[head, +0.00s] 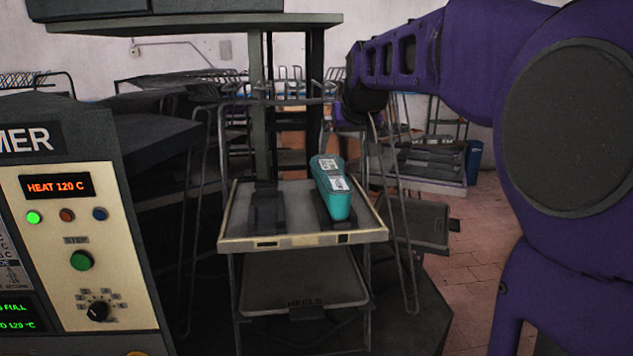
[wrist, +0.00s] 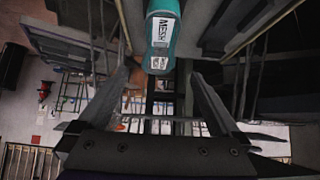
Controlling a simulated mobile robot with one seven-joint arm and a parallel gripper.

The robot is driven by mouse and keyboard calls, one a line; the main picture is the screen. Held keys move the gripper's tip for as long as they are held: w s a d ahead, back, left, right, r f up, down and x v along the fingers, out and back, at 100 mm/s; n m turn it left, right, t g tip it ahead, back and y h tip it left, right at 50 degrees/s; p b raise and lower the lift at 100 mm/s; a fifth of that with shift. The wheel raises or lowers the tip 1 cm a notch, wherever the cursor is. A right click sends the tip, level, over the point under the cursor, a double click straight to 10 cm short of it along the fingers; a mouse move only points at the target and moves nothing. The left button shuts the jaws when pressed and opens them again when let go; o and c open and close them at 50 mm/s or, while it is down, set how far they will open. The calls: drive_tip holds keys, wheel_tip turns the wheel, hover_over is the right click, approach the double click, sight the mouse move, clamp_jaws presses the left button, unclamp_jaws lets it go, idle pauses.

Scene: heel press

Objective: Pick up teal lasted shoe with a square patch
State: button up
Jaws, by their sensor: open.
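The teal lasted shoe (head: 343,201) lies on the right-hand dark rest of the small tray table (head: 290,240) in the head view, with white printed labels on its upward face. It also shows at the top of the wrist view (wrist: 160,37), where a label reads "MESH". My gripper (wrist: 160,78) is open and empty, its two fingers spread apart. The shoe appears beyond the fingertips, roughly centred between them and apart from them. In the head view my purple arm comes in from the right, and I cannot make out the fingers there.
A second dark rest (head: 267,208) left of the shoe is empty. A lower shelf (head: 303,285) marked "HEELS" is under the tray. The control panel (head: 75,240) reading "HEAT 120 C" stands at left. A dark post (head: 290,100) and wire racks are behind.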

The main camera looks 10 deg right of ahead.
approach(331, 172)
drive_tip(key=f, duration=0.1)
drive_tip(key=w+f, duration=0.1)
drive_tip(key=f, duration=0.1)
drive_tip(key=shift+w+d+f, duration=0.1)
drive_tip(key=shift+w+f, duration=0.15)
drive_tip(key=shift+f, duration=0.05)
drive_tip(key=w, duration=0.1)
drive_tip(key=w+f, duration=0.1)
drive_tip(key=w+f+p, duration=0.1)
drive_tip(key=w, duration=0.1)
drive_tip(key=shift+w+f, duration=0.35)
drive_tip(key=shift+f, duration=0.1)
clamp_jaws()
drive_tip(key=shift+r, duration=0.2)
